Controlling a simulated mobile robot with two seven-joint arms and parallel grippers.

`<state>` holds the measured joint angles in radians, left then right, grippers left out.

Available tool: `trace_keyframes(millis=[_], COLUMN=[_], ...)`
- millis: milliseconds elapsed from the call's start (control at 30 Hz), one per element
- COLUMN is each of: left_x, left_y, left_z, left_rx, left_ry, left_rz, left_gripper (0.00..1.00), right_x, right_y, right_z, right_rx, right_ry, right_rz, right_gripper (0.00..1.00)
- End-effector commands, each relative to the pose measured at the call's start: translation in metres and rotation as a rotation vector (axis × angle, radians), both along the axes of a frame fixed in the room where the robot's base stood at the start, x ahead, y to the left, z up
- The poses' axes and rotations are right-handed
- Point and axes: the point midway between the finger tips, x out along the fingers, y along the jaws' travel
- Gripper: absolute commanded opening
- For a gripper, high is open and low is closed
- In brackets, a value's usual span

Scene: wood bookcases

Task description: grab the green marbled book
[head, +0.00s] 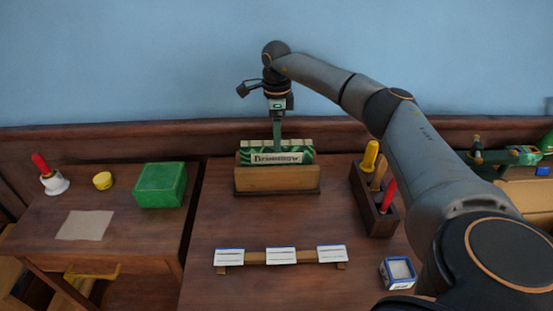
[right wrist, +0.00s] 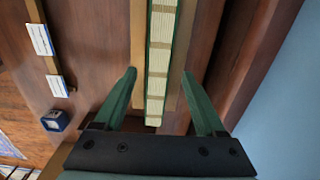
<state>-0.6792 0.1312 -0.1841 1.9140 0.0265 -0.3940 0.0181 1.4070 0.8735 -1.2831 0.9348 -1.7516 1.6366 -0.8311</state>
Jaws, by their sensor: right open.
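The green marbled book (head: 305,157) stands in a wooden holder (head: 277,181) at the middle back of the table, its pale lettered label facing me. In the right wrist view the book (right wrist: 160,60) shows its cream page edges between green covers. My right gripper (head: 277,144) comes down over the book from above. In the right wrist view the gripper (right wrist: 159,75) is open, with one green finger on each side of the book and gaps between. Whether the fingertips reach below the book's top edge is hard to tell. My left gripper is out of view.
A rack with three white cards (head: 281,257) lies in front. A wooden holder with coloured handles (head: 372,211) and a blue-white cube (head: 398,272) are at right. A green box (head: 160,185), yellow tin (head: 103,180) and red-handled bell (head: 53,181) sit on the left table.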

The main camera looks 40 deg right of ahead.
Motion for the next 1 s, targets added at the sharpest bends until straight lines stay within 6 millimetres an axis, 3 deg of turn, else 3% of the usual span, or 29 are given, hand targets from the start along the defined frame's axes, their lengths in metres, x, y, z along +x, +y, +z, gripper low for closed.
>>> trace_keyframes(millis=[233, 567, 1000], left_x=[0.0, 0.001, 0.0], left_y=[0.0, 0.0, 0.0], left_z=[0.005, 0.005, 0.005], left_rx=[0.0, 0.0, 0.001], left_ry=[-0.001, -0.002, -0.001], left_rz=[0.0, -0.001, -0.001], left_gripper=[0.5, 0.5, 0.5], right_x=[-0.003, -0.003, -0.003], right_y=[0.002, 0.002, 0.002], right_z=[-0.037, -0.043, -0.042], right_rx=[0.0, 0.001, 0.001], right_ry=[0.004, 0.001, 0.001], right_rz=[-0.001, 0.0, 0.0], right_gripper=[0.72, 0.71, 0.22])
